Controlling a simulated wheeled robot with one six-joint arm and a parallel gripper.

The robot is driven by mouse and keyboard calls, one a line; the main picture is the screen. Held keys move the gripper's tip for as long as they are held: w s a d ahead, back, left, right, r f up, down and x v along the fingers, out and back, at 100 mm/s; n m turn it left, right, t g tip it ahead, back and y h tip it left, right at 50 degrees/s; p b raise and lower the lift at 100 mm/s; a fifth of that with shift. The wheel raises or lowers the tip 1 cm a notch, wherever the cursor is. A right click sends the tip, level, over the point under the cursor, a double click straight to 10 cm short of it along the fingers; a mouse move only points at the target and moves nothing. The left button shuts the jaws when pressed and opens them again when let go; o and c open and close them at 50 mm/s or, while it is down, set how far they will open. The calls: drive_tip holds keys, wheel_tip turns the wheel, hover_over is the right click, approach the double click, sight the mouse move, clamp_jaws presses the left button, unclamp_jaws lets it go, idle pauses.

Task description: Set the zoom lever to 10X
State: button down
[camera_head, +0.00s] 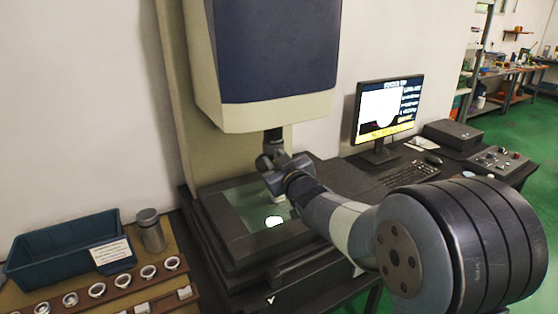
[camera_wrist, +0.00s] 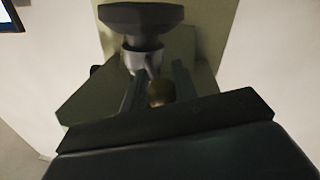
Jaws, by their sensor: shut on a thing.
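The measuring machine's dark lens barrel (camera_head: 273,141) hangs below its blue and cream head, above the glass stage. In the wrist view the black lens end (camera_wrist: 141,17) and a silver collar (camera_wrist: 143,57) show at the top. The zoom lever (camera_wrist: 160,93) has a brownish round knob on a short arm from the collar. My gripper (camera_wrist: 160,82) has its two dark fingers on either side of this knob and is shut on it. In the head view my wrist hides the lever and the fingers. No zoom marking is readable, so the lever's setting cannot be told.
The glass stage (camera_head: 238,211) with a bright light spot lies under the lens. A monitor (camera_head: 387,112), keyboard and control box stand at right. At left are a blue bin (camera_head: 66,245), a metal cylinder (camera_head: 150,230) and a rack with several rings (camera_head: 97,290).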

drive_tip(key=shift+a+r, duration=0.2)
drive_tip(key=shift+a, duration=0.25)
idle(0.3)
drive_tip(key=c, duration=1.5)
unclamp_jaws()
drive_tip(key=shift+a, duration=0.15)
drive_tip(key=shift+o, duration=0.9)
drive_tip(key=shift+a+f, duration=0.1)
drive_tip(key=shift+a, duration=0.15)
drive_tip(key=shift+o, duration=0.7)
drive_tip(key=shift+d, duration=0.1)
drive_tip(key=shift+d+f, duration=0.1)
drive_tip(key=shift+d, duration=0.1)
drive_tip(key=b+v, duration=0.1)
drive_tip(key=v, duration=0.9)
drive_tip(key=shift+s, duration=0.35)
drive_tip(key=shift+d, duration=0.1)
